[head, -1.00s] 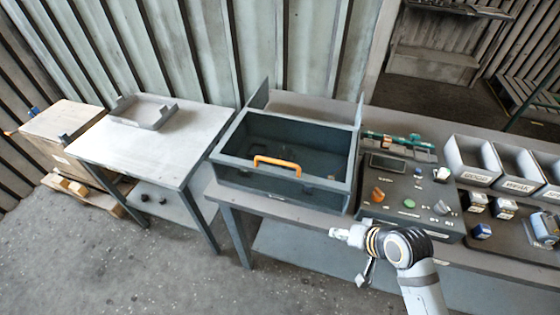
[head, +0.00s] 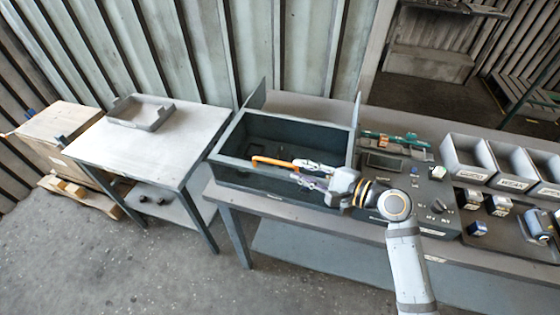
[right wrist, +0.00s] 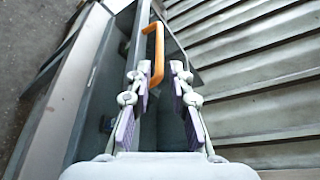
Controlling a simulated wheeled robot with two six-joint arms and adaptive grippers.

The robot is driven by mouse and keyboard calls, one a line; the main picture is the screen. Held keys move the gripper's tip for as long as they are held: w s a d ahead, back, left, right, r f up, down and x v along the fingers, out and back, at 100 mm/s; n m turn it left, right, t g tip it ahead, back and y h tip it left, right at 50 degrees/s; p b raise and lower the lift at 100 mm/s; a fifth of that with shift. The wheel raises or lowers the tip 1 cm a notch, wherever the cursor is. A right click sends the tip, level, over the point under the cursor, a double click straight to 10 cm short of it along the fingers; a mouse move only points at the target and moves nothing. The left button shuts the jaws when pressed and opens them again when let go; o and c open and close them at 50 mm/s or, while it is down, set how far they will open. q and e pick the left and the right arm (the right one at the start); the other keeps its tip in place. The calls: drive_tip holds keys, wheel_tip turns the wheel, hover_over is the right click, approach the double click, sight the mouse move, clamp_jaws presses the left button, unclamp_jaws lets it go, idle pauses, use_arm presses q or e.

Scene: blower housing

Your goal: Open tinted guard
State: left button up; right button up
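The tinted guard (head: 235,172) is the dark see-through cover of a grey box-shaped housing on the long bench, and it looks closed. Its orange handle (head: 268,161) is at the front edge, and its right end is hidden by my right gripper. My right gripper (head: 301,171) is open at the right end of the handle, pointing left. In the right wrist view, the handle (right wrist: 158,50) stands at and just beyond the gap between the two open fingertips (right wrist: 160,70). I cannot tell whether a finger touches it. My left gripper is not in view.
A control panel (head: 433,188) with knobs stands right of the housing, partly behind my right arm. Grey bins (head: 466,155) line the bench further right. A side table (head: 140,148) with a grey tray (head: 160,122) stands to the left. Upright plates rise behind the housing.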

sight(286, 165)
drive_tip(key=p+x, duration=0.1)
drive_tip(key=x, duration=0.6)
drive_tip(key=shift+w+a+p, duration=0.15)
drive_tip(key=shift+a+p, duration=0.05)
drive_tip(key=shift+p, duration=0.1)
clamp_jaws()
